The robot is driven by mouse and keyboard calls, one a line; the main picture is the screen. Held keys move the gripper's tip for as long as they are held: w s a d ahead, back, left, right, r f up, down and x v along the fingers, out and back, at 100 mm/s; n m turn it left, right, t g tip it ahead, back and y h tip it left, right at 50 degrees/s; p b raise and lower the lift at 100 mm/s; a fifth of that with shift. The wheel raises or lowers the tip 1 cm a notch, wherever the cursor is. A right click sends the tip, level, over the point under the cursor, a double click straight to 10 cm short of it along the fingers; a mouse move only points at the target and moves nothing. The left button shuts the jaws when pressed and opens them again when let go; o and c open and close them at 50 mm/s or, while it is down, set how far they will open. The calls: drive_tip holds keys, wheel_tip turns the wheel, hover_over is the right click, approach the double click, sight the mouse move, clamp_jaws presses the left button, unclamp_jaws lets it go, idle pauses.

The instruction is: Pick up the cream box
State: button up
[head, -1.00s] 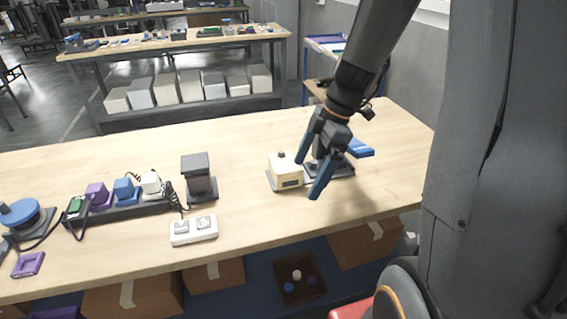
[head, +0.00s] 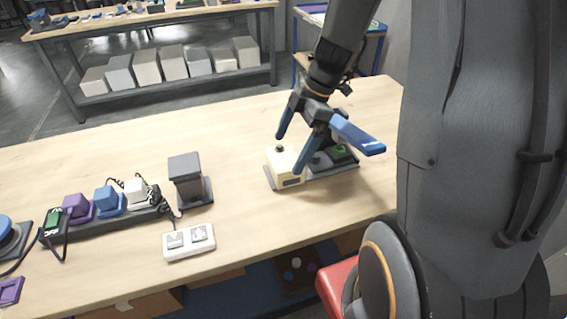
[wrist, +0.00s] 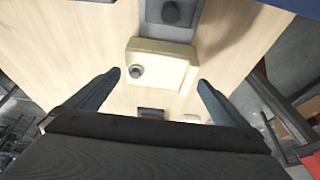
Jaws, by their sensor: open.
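Nothing is held. I cannot tell whether a finger touches the box.
A dark base with a green part (head: 341,155) adjoins the box on the right. A grey column block (head: 186,178) and a white two-button switch box (head: 189,242) stand to the left. A power strip (head: 118,220) with coloured plugs is farther left. Bare tabletop (head: 235,140) lies behind.

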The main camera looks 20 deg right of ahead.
sight(284, 159)
drive_tip(key=shift+p+x, duration=0.95)
drive_tip(key=shift+x, duration=1.5)
drive_tip(key=shift+w+d, duration=0.1)
drive_tip(key=c, duration=1)
